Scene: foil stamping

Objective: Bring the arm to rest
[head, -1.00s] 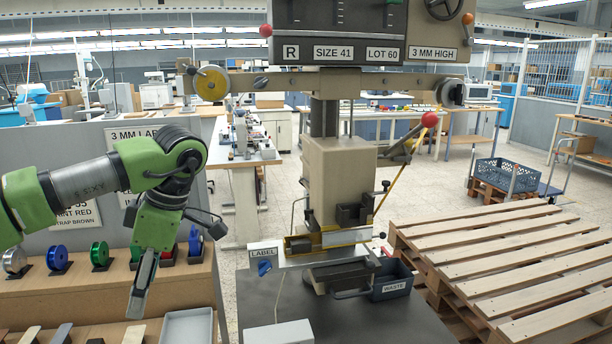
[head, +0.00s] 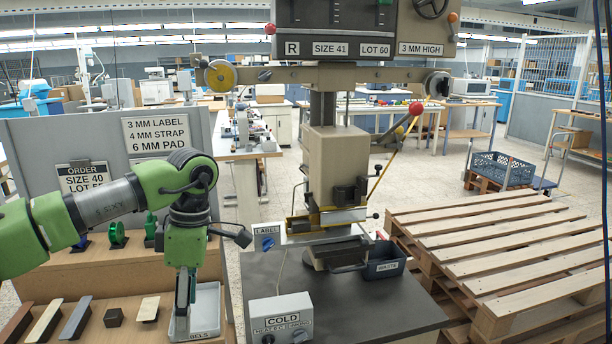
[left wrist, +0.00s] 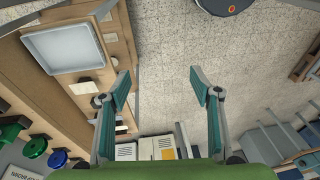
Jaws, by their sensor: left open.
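My left arm comes in from the left in the head view, bent at a green joint. My left gripper (head: 183,310) points down, in front of the grey-white tray (head: 208,300) in that view. The tray (left wrist: 62,48) lies at upper left there, apart from the fingers. My right gripper is not in view.
A stamping press (head: 335,160) stands on the dark bench (head: 400,315), with a COLD control box (head: 281,318) in front and a WASTE bin (head: 384,262) beside it. Wooden pallets (head: 500,250) fill the right. Several strips and blocks lie on the wooden shelf left of the tray.

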